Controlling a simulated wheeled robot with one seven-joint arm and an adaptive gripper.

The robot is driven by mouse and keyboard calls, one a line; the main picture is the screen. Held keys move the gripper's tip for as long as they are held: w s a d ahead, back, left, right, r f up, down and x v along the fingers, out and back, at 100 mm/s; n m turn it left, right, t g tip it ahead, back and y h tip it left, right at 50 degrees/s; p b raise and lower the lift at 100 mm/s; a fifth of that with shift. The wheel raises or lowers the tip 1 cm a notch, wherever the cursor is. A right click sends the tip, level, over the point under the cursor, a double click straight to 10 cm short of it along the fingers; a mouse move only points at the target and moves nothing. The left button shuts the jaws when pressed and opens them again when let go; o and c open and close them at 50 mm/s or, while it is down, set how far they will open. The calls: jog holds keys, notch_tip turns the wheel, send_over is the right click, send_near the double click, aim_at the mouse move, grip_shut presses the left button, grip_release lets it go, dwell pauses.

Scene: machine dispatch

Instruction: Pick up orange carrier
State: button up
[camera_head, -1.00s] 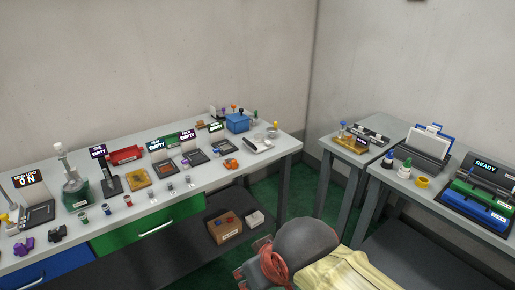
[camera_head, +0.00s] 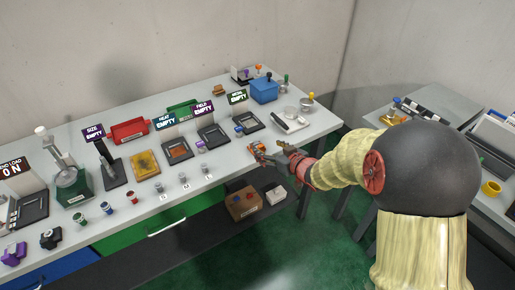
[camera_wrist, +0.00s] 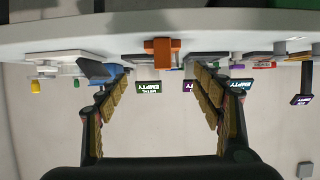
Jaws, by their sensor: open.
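The orange carrier (camera_head: 256,147) stands near the front edge of the grey bench, partly hidden by my gripper in the head view. In the wrist view, which is upside down, the carrier (camera_wrist: 162,52) shows as an orange block on the bench top, centred between my fingers and a little beyond their tips. My gripper (camera_head: 268,154) is open and empty, low at the bench's front edge. Its two padded fingers also show wide apart in the wrist view (camera_wrist: 162,80). I cannot tell the exact gap between fingertips and carrier.
Behind the carrier are black trays (camera_head: 249,122) with signs reading EMPTY. A blue box (camera_head: 264,90) stands at the back right, and a scale-like white device (camera_head: 290,122) lies to the right. Small grey weights (camera_head: 183,178) stand to the left along the front.

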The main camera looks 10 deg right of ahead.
aim_at(262, 146)
jog(key=shift+w+a+f+b, duration=0.3)
jog(key=shift+w+a+f, duration=0.15)
jog(key=shift+w, duration=0.1)
jog(key=b+x, duration=0.3)
jog(key=x, duration=0.3)
jog(key=shift+f, duration=0.1)
jog(key=shift+w, duration=0.15)
jog(key=shift+c, duration=1.4)
jog(key=c, duration=1.4)
